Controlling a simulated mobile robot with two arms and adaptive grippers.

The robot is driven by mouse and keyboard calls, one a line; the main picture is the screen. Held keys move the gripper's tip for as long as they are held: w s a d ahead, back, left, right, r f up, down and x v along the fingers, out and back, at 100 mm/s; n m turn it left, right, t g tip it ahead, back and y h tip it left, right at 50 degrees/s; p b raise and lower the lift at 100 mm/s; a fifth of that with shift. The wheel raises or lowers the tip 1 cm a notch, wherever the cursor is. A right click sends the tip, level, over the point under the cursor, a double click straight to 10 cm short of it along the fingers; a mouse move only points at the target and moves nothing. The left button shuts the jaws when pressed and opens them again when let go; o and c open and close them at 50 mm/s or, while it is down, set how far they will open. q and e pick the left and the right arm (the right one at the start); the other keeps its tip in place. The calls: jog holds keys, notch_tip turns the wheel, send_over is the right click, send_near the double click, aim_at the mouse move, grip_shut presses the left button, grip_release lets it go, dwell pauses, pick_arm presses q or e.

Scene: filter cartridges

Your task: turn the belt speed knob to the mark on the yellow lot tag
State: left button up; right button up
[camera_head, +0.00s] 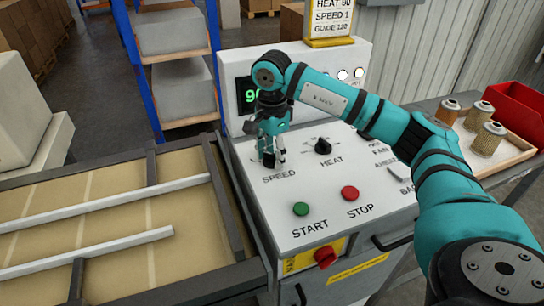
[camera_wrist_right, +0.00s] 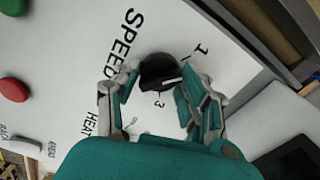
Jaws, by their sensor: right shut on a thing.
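The yellow lot tag (camera_head: 331,22) stands above the panel at the top of the head view and reads HEAT 90, SPEED 1, GUIDE 120. The belt speed knob (camera_wrist_right: 157,72) is black and round, beside the word SPEED. Its white pointer line lies between the marks 1 and 3 in the right wrist view. My right gripper (camera_head: 270,160) points down over the SPEED label and hides the knob in the head view. In the right wrist view its fingers (camera_wrist_right: 155,100) are closed on the knob from both sides. My left gripper is not in view.
The HEAT knob (camera_head: 323,146) is close to the right of my gripper. The green START (camera_head: 301,209) and red STOP (camera_head: 350,193) buttons are nearer. A red rotary switch (camera_head: 326,257) sits on the front. A conveyor (camera_head: 120,215) is at left, and a tray of filter cartridges (camera_head: 487,138) at right.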

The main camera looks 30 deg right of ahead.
jog(key=shift+r+n+b, duration=0.1)
jog(key=shift+n+b, duration=0.2)
jog(key=shift+n, duration=0.8)
jog(key=o, duration=1.2)
notch_tip(320, 180, up, 12)
